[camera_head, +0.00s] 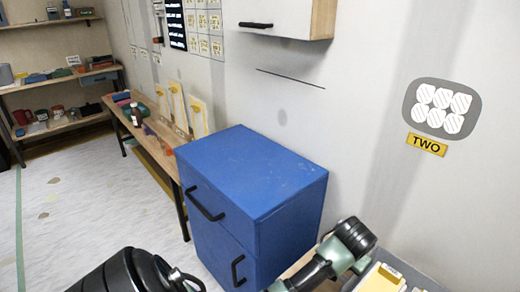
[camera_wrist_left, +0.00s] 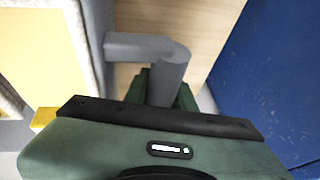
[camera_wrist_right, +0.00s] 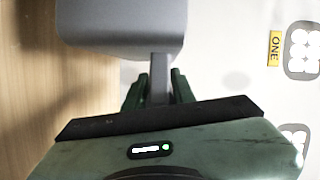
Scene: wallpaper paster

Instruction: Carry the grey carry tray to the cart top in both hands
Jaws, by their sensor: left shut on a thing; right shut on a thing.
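The grey carry tray (camera_head: 425,284) shows only in part at the bottom right of the head view, with a pale yellow item (camera_head: 382,277) in it. My left gripper (camera_head: 362,264) is shut on its near-side grey handle. That handle (camera_wrist_left: 168,78) and the tray's wall (camera_wrist_left: 97,40) show in the left wrist view. My right gripper (camera_wrist_right: 158,95) is shut on another grey handle (camera_wrist_right: 160,70), below the tray wall (camera_wrist_right: 120,28). Whether the tray rests or hangs, I cannot tell. No thing in view is clearly the cart top.
A blue drawer cabinet (camera_head: 255,170) with a bare top stands beside the tray. A wooden surface (camera_wrist_right: 28,90) lies under the tray. A white wall is close behind. A low bench (camera_head: 160,150) with bottles and boards runs further left. Floor (camera_head: 90,215) is open at left.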

